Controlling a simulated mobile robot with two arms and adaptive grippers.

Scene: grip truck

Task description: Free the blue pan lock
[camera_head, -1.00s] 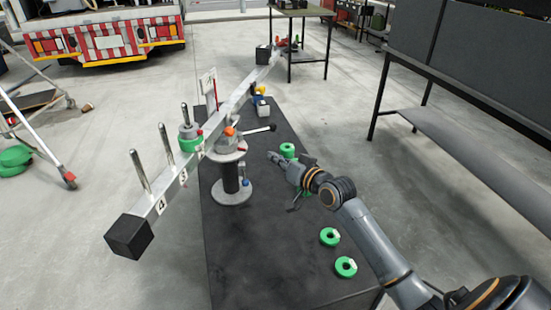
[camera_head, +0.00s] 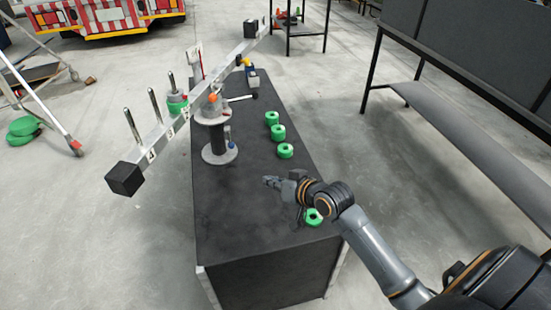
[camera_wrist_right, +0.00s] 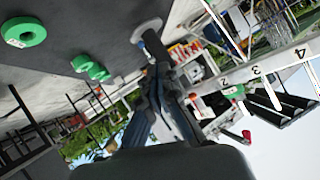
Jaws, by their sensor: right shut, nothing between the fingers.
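The crane post (camera_head: 220,148) stands on a round grey base on the dark bench, with the long weighted bar (camera_head: 172,130) across its head. A small blue part (camera_head: 228,132) shows on the right side of the post; it is too small to tell whether it is the pan lock or how it is set. An orange knob (camera_head: 213,98) and a black-ended lever (camera_head: 254,97) are at the head. My right gripper (camera_head: 267,182) is shut and empty above the bench, right of and nearer than the post, touching nothing visible. The right wrist view also shows this gripper (camera_wrist_right: 160,98). My left gripper is not in view.
Green ring weights (camera_head: 285,151) lie in a row along the bench's right side; another (camera_head: 313,217) lies beneath my right wrist. The bar's black end block (camera_head: 125,179) overhangs the floor at left. The bench top (camera_head: 235,215) is bare at the near left.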

